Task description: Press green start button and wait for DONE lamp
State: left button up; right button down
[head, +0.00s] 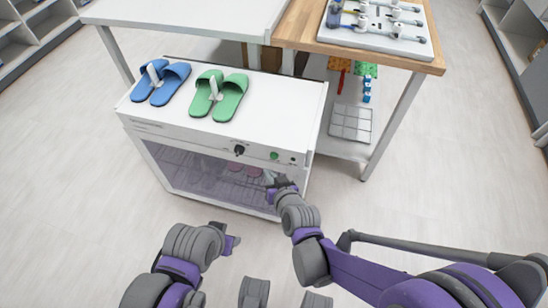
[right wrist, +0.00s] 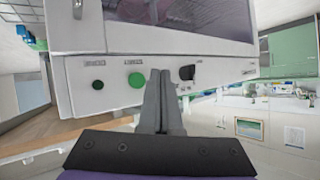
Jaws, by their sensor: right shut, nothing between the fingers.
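The white cabinet's front panel carries a green start button (head: 274,156), also in the right wrist view (right wrist: 136,80). Beside it is a small dark round lamp (head: 293,161), dark green and unlit-looking in the right wrist view (right wrist: 97,86). My right gripper (head: 269,176) is shut and empty, just in front of the cabinet below the button. In the right wrist view its fingertips (right wrist: 163,74) appear between the green button and the black knob (right wrist: 187,72). Contact with the panel cannot be told. My left gripper (head: 231,241) is low in front of the cabinet; its jaw state is unclear.
Blue slippers (head: 160,82) and green slippers (head: 217,95) lie on the cabinet top. Pink items (head: 244,169) show dimly behind the tinted door (head: 205,172). A wood-topped table (head: 300,32) with a lower shelf stands behind right. The floor at left is clear.

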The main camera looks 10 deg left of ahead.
jog(key=shift+w+b, duration=0.45)
jog(key=shift+w, duration=1.1)
dwell(0.9)
jog(key=shift+w, duration=0.45)
jog(key=shift+w+d+b, duration=0.1)
jog(key=shift+w+b, duration=0.25)
jog(key=shift+w, duration=0.05)
dwell(0.4)
dwell(0.4)
jog(key=shift+s, duration=0.85)
jog(key=s+p, duration=0.2)
jog(key=s, duration=0.3)
